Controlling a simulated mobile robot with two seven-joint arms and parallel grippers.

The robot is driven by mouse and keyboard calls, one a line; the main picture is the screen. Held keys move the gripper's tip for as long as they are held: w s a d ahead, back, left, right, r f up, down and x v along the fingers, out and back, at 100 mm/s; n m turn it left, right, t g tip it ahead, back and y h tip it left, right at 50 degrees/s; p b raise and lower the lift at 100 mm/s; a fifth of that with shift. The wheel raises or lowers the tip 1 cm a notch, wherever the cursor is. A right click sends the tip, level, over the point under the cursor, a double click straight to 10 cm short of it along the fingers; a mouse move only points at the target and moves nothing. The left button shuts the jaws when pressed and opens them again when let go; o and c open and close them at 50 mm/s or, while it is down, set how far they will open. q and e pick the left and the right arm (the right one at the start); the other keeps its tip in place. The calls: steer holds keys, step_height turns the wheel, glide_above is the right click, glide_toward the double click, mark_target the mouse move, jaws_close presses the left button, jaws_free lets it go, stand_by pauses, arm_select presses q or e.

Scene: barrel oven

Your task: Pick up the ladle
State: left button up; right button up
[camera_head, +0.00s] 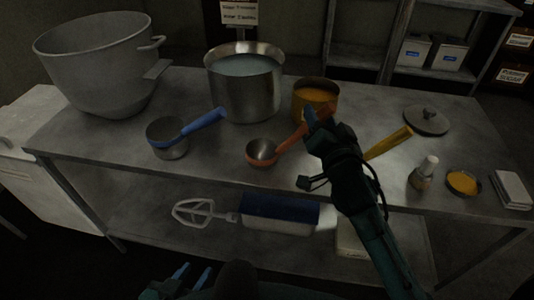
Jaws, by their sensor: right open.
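A ladle (262,152) with a round metal bowl and an orange-red handle lies on the metal table, bowl toward the lower left. Its handle runs up to the right, and its far end is partly hidden by my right gripper. My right gripper (313,122) is at the upper end of that handle, open. I cannot tell whether it touches the handle. My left gripper (191,278) is low at the bottom edge, away from the table top. Its two blue fingertips stand apart with nothing between them.
A blue-handled pan (170,147) lies left of the ladle. A lid (427,120), a shaker (424,175) and a yellow dish (462,182) are right. A whisk attachment (195,212) is below.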

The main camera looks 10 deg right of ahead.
arm_select(q)
steer(key=shift+w+a+r, duration=0.15)
steer(key=shift+r, duration=0.05)
arm_select(e)
steer(key=w, duration=0.3)
steer(key=shift+w+a+f, duration=0.1)
steer(key=shift+w+f, duration=0.1)
steer(key=shift+w, duration=0.15)
arm_select(q)
steer(key=shift+r, duration=0.1)
arm_select(e)
jaws_close()
